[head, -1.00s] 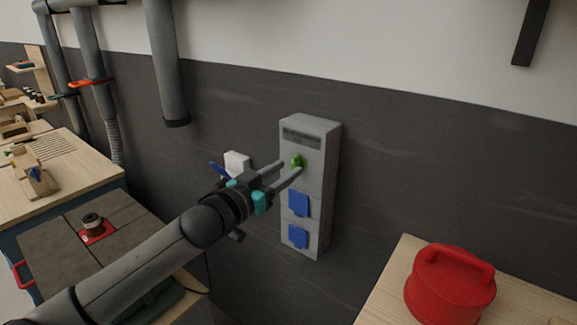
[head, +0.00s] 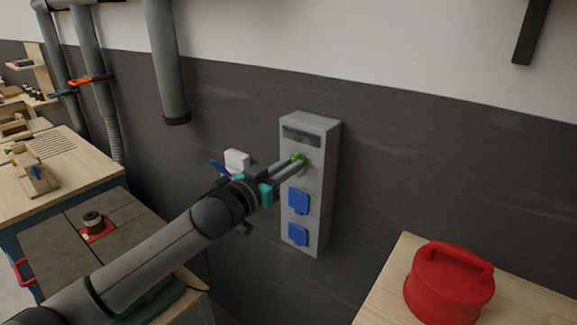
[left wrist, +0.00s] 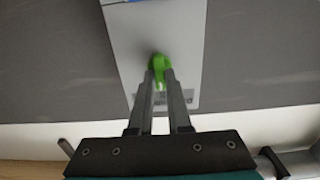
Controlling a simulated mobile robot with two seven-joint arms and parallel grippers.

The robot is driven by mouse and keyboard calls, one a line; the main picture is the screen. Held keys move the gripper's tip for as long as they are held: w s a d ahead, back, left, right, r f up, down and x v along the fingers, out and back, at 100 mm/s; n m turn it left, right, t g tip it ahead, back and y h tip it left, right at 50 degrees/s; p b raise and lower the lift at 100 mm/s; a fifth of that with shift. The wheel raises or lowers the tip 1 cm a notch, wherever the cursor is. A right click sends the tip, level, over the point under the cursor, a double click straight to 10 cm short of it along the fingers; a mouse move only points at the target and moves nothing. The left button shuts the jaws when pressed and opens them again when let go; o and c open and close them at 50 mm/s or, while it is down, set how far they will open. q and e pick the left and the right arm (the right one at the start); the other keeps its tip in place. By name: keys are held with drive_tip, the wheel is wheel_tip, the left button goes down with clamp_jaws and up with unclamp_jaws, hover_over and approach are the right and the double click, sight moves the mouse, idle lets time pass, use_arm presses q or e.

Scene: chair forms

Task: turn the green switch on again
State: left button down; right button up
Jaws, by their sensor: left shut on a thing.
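The green switch (head: 299,159) is on the front of a grey wall box (head: 321,190), above two blue socket covers. My left gripper (head: 297,163) reaches in from the left, its fingertips at the switch. In the left wrist view the two fingers (left wrist: 159,78) are close on both sides of the green switch (left wrist: 158,65), shut on it. The fingers hide part of the switch. My right gripper is not in view.
A red lidded container (head: 449,287) stands on a wooden table at the lower right. A white wall fitting (head: 236,160) with a blue part is left of the box. A worktable (head: 93,240) is at the lower left. Grey ducts hang along the wall.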

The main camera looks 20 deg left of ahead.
use_arm(q)
drive_tip(key=shift+m, duration=0.3)
idle(0.4)
drive_tip(key=m+p, duration=0.1)
drive_tip(key=m, duration=0.4)
drive_tip(key=m+p, duration=0.2)
drive_tip(key=m, duration=0.4)
drive_tip(key=m+p, duration=0.2)
drive_tip(key=m, duration=0.4)
drive_tip(key=shift+d+f, duration=0.2)
drive_tip(key=shift+d, duration=0.05)
drive_tip(key=shift+m, duration=0.3)
drive_tip(key=c, duration=0.9)
unclamp_jaws()
drive_tip(key=shift+o, duration=0.2)
drive_tip(key=shift+s, duration=0.15)
